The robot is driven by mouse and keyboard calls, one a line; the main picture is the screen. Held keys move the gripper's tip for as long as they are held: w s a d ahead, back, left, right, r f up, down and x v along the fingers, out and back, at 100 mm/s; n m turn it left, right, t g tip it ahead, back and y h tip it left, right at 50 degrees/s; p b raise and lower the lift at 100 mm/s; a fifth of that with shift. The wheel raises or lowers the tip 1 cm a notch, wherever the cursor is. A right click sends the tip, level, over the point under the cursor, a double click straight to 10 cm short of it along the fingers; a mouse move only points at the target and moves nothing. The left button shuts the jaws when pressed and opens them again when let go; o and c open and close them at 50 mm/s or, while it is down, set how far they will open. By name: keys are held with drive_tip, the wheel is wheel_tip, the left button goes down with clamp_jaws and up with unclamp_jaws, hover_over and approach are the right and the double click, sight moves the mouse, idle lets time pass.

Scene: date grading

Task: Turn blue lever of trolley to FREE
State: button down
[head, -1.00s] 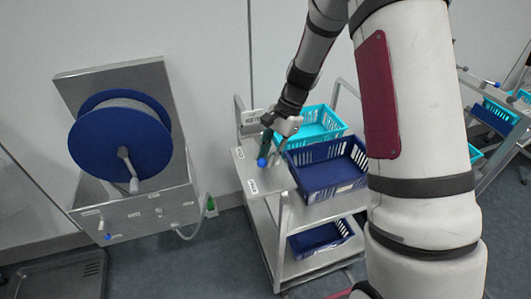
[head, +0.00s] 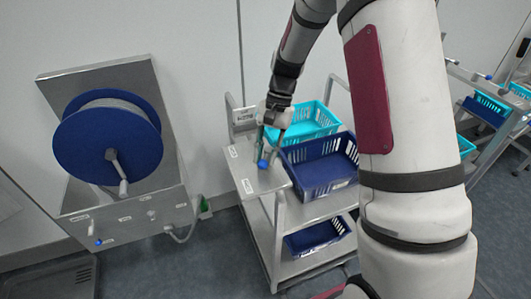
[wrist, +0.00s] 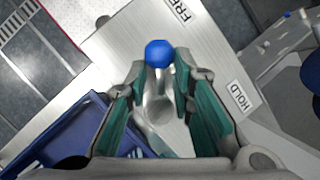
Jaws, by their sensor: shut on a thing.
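The blue lever has a blue ball knob (wrist: 159,54) and a metal shaft (wrist: 155,88) on the trolley's steel top (wrist: 120,45). My gripper (wrist: 161,66) is shut on the lever, with its green-lined fingers either side of the shaft just behind the knob. The lever points roughly toward the FREE label (wrist: 182,9), a little to its left in the wrist view. The HOLD label (wrist: 236,98) lies to the right. In the head view my gripper (head: 267,140) reaches down to the trolley top, with the knob (head: 263,163) below the fingers.
A dark blue basket (head: 320,180) and a turquoise basket (head: 318,115) sit on the trolley beside my gripper. Another blue basket (head: 315,238) is on the lower shelf. Floor between is clear.

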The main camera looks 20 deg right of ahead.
drive_tip(key=c, duration=1.4)
unclamp_jaws()
drive_tip(key=v, duration=1.2)
